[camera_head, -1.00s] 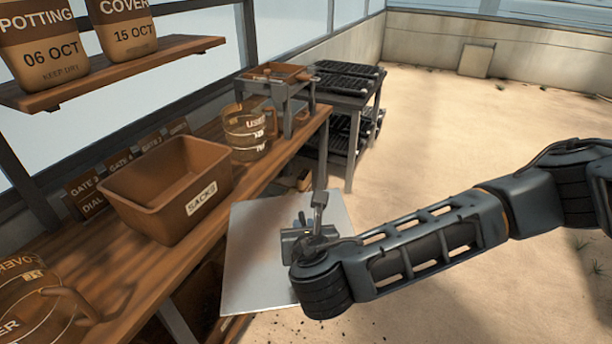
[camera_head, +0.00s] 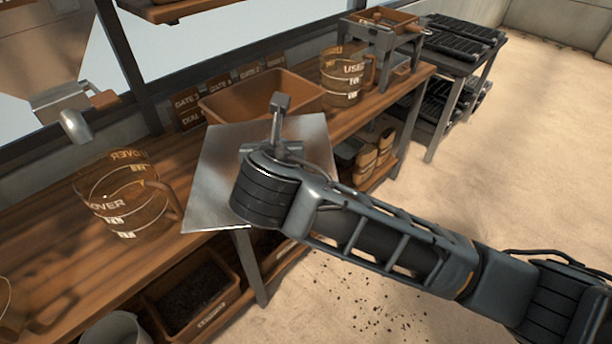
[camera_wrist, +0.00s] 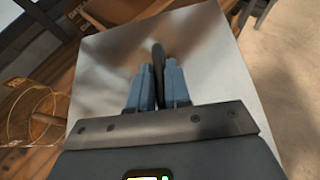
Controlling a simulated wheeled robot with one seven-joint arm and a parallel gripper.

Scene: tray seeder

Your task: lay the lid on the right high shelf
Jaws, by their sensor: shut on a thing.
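The lid (camera_head: 208,180) is a flat, grey metal sheet, held roughly level above the bench's front edge. My gripper (camera_wrist: 158,85) is shut on the lid's dark upright handle (camera_wrist: 158,58), seen between the fingers in the wrist view. In the head view my wrist covers the fingers and part of the lid. A wooden high shelf (camera_head: 180,9) shows only its lower edge at the top of the head view, left of and above the lid. Its upper surface is out of view.
The brown bin (camera_head: 230,100) stands behind the lid. An amber jug (camera_head: 120,205) stands left of it, another jug (camera_head: 343,75) right of the bin. A metal fitting with a brown handle (camera_head: 75,105) sits by the window. A dark upright post (camera_head: 120,75) rises behind the bench.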

